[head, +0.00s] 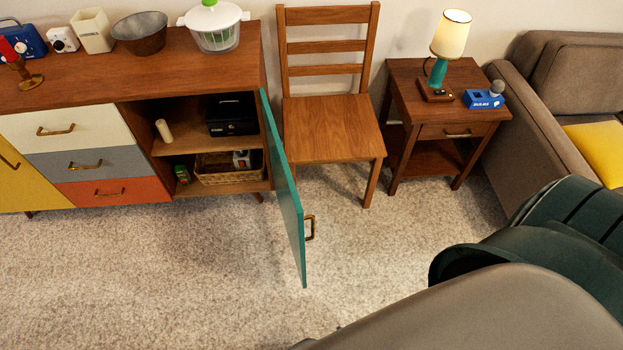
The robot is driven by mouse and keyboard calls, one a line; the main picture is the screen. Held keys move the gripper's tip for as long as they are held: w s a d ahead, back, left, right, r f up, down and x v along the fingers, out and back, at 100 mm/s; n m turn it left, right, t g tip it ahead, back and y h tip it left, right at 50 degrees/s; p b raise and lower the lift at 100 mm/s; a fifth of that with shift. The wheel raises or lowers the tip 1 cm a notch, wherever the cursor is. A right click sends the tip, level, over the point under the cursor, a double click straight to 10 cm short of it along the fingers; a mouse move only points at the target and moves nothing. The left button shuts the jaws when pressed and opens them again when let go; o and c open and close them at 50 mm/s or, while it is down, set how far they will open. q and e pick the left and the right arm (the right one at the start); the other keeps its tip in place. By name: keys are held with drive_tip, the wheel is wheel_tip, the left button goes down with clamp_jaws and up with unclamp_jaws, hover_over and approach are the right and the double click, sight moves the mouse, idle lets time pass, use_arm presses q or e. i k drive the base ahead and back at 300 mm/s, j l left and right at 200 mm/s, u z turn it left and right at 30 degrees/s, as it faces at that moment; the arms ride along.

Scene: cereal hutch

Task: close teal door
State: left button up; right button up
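The teal door (282,190) of the wooden sideboard (70,93) stands wide open, hinged at the cabinet's right end and swung out over the carpet. Its brass handle (310,228) is on the face turned to the right, near the free edge. The open compartment (185,135) shows a black box (231,115) and a pale cylinder (164,131) on the upper shelf. A wicker basket (232,178) and a small green item (182,174) are on the lower shelf. Neither gripper shows in the head view.
A wooden chair (333,125) stands just right of the door. Beyond it are a side table (405,75) with a lamp (452,34) and a sofa (555,105). My own arm parts fill the lower right. Carpet (150,275) in front of the sideboard is clear.

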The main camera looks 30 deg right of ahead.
sight(291, 197)
drive_tip(key=l+u, duration=0.1)
drive_tip(key=l, duration=0.7)
drive_tip(key=i+l, duration=0.1)
drive_tip(key=l, duration=0.75)
drive_tip(key=i+j+u, duration=0.05)
